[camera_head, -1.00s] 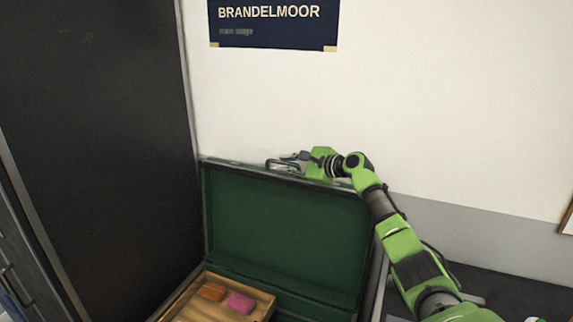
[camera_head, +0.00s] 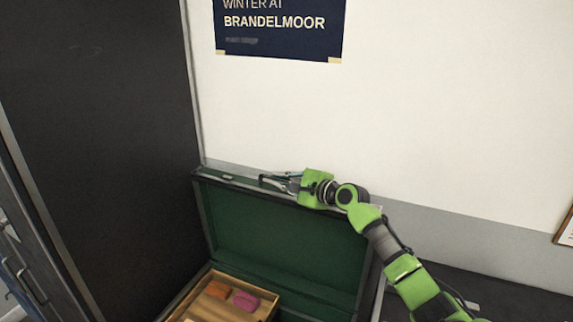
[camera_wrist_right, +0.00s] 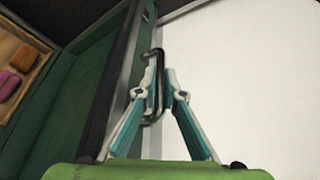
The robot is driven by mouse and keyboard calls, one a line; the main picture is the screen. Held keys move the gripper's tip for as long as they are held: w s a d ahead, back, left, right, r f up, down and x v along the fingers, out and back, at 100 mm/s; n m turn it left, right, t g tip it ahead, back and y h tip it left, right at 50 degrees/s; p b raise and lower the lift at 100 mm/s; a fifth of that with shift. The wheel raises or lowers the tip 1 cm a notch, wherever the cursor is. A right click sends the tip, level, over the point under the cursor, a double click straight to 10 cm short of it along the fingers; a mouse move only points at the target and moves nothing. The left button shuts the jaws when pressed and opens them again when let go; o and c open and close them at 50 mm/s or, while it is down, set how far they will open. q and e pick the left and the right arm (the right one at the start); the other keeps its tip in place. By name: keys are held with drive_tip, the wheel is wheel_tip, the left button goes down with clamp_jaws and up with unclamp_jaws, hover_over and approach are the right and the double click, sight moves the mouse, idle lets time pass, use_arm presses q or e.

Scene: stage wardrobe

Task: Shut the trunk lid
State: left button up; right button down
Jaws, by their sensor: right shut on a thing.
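The trunk's green-lined lid (camera_head: 285,231) stands raised, its top edge tipped a little forward over the open trunk. The lid's handle (camera_head: 272,183) sits on its top edge. My right gripper (camera_head: 284,182) is at that handle, shut on it. In the right wrist view, the fingers (camera_wrist_right: 160,88) close around the dark handle (camera_wrist_right: 155,58), beside the lid's green inner face (camera_wrist_right: 92,85). My left gripper is not in any view.
A wooden tray (camera_head: 262,307) in the trunk holds an orange block (camera_head: 217,290) and a pink block (camera_head: 246,301). A dark panel (camera_head: 95,120) stands close on the left. A white wall with a navy poster (camera_head: 280,28) is behind.

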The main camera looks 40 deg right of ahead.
drive_tip(key=s+a+f+n+p, duration=0.1)
drive_tip(key=s+a+p, duration=0.1)
drive_tip(key=a, duration=0.3)
drive_tip(key=s+a+f+n+t+p, duration=0.1)
drive_tip(key=s+a+p, duration=0.1)
drive_tip(key=s+a, duration=0.2)
drive_tip(key=s+a+f+n+t+p, duration=0.1)
drive_tip(key=s+a+n, duration=0.1)
drive_tip(key=a, duration=0.6)
drive_tip(key=shift+s+a+f+h+p, duration=0.25)
drive_tip(key=shift+s+f+h+p, duration=0.15)
drive_tip(key=shift+s, duration=0.15)
